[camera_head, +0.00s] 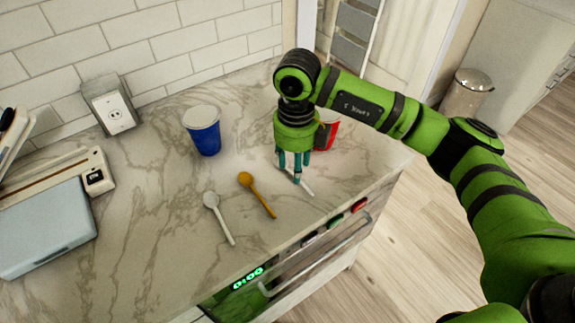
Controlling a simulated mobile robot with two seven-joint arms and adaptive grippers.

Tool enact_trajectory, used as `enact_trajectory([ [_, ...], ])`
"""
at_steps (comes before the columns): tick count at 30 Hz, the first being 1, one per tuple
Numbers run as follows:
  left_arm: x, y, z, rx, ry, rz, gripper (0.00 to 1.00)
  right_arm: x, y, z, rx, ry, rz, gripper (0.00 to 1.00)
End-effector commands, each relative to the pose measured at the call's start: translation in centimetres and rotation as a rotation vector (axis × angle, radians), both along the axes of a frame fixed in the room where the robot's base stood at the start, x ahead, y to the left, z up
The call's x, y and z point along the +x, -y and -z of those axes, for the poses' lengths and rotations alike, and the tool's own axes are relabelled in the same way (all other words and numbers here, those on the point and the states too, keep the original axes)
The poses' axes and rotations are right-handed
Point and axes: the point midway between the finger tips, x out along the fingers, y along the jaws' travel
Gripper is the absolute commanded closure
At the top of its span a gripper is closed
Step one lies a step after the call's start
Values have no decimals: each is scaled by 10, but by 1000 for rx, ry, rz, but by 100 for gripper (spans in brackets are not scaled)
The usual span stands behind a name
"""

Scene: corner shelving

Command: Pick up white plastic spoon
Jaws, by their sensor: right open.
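A white spoon (220,217) lies on the marble counter (150,215), its bowl toward the back and its handle toward the front edge. My right gripper (297,177) points down over the counter, right of that spoon, with its fingers apart. A thin white utensil (304,187) lies right at its fingertips; the gripper hides part of it, so I cannot tell what kind it is or whether the fingers touch it. My left gripper is not in view.
An orange-yellow spoon (258,195) lies between the white spoon and my right gripper. A blue cup (204,132) stands behind the spoons. A red cup (327,134) is partly hidden behind my gripper. A light-blue appliance (45,225) sits at the left.

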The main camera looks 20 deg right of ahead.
Motion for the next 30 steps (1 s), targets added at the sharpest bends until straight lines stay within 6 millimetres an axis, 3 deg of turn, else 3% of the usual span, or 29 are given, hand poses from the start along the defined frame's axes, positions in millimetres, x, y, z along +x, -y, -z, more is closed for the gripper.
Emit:
enact_trajectory([
  [5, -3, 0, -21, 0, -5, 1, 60, 2, 6, 22, 1, -6, 3, 55],
  [9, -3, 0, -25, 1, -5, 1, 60, 3, 6, 42, 2, -3, 0, 55],
  [18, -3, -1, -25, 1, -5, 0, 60, 4, 5, 50, 4, 0, -1, 55],
  [24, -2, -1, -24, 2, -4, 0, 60, 4, 5, 49, 4, 0, -2, 91],
  [30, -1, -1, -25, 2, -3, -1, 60, 4, 5, 49, 4, 0, -2, 94],
])
